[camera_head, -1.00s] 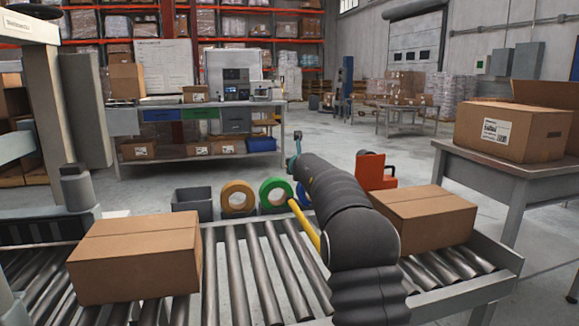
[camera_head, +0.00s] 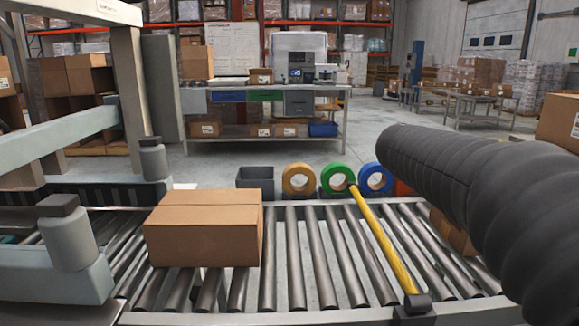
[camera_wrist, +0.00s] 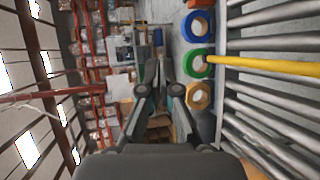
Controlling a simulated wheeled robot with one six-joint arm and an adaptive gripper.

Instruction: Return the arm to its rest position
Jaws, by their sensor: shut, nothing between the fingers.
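My arm (camera_head: 455,185), in a black ribbed sleeve, reaches in from the right side of the head view at mid height. My gripper is not visible in that view. In the wrist view my gripper (camera_wrist: 158,64) is shut and empty, its dark and teal fingers pointing up the picture. It appears clear of everything, with shelving and a workbench far beyond it.
A carton (camera_head: 203,235) sits on the roller conveyor (camera_head: 295,265). Another carton (camera_head: 452,234) is partly hidden behind my arm. A yellow bar (camera_head: 382,244) crosses the rollers. Orange (camera_head: 287,180), green (camera_head: 326,181) and blue (camera_head: 363,181) rings and a grey bin (camera_head: 255,178) line the far edge.

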